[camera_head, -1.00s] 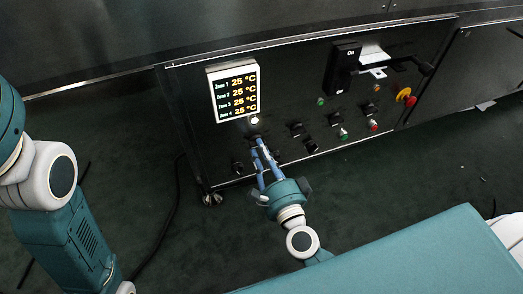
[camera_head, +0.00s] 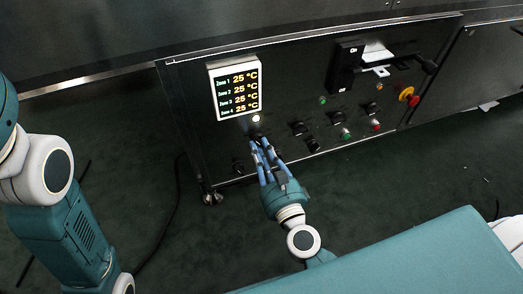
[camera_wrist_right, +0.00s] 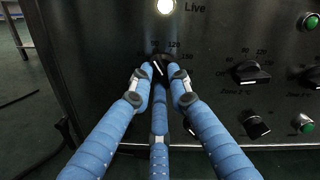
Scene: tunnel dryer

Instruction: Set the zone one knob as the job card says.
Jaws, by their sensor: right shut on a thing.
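The zone one knob (camera_wrist_right: 159,67) is black with a white pointer line, seen between my right fingertips in the right wrist view. Scale numbers such as 120 show above it; its name label is hidden by the fingers. My right gripper (camera_wrist_right: 160,78), three blue fingers, is shut on this knob. In the head view the right gripper (camera_head: 260,143) reaches the panel just below the display (camera_head: 236,88), which reads 25 °C for Zones 1 to 4. My left arm shows at the left edge; its gripper is out of view. I cannot make out a readable job card.
The Zone 2 knob (camera_wrist_right: 251,73) is right of the held knob. A lit white "Live" lamp (camera_wrist_right: 166,6) is above. The panel also carries green buttons (camera_head: 346,134), a red-and-yellow emergency stop (camera_head: 408,95) and a black On switch (camera_head: 345,68).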

